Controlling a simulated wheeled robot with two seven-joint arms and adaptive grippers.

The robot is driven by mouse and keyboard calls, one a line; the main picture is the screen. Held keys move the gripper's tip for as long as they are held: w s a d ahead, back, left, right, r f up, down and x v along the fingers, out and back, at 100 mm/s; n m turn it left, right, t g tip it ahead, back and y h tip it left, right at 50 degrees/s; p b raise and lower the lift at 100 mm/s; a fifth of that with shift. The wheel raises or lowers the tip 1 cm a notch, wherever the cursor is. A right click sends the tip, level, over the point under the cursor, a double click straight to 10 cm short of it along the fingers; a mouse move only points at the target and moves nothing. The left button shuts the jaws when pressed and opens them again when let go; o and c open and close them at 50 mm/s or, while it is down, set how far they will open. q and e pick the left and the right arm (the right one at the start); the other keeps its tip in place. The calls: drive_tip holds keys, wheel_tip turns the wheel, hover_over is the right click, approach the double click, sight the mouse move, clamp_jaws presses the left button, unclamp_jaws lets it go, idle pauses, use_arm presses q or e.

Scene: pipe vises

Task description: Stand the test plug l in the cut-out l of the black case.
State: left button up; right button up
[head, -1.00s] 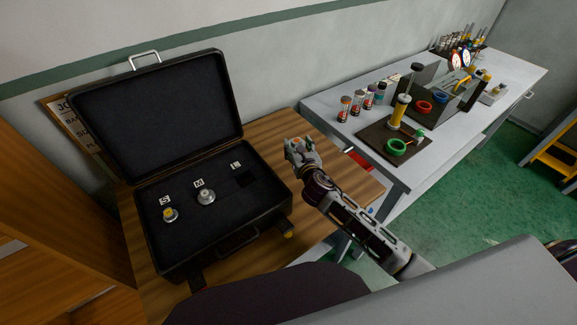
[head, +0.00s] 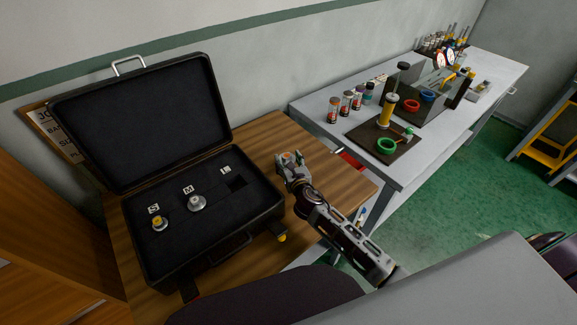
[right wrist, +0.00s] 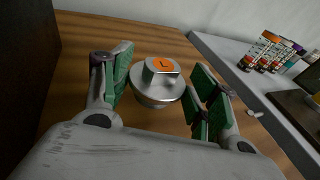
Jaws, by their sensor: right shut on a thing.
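The test plug l (right wrist: 160,82) is a silver stepped disc with a hex top and an orange face marked L. My right gripper (right wrist: 158,92) is shut on it, its green pads on either side. In the head view my right gripper (head: 290,163) is just right of the case, above the wooden table; the plug is hard to make out there. The black case (head: 225,225) lies open. Its cut-out l (head: 237,183) is a dark, empty square beside the L label (head: 225,170). My left gripper is not in view.
Plug S (head: 159,223) and plug M (head: 196,203) stand in the case. The raised lid (head: 140,125) is behind them. The wooden table (head: 335,185) has bare room right of the case. A grey bench (head: 320,120) with cans, rings and tools stands beyond.

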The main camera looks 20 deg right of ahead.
drive_tip(key=shift+f, duration=1.15)
drive_tip(key=shift+f+b, duration=0.1)
drive_tip(key=shift+b, duration=0.2)
drive_tip(key=o, duration=1.1)
drive_tip(key=shift+o, duration=0.2)
drive_tip(key=shift+v, duration=3.25)
drive_tip(key=shift+s, duration=0.5)
drive_tip(key=shift+o, duration=0.4)
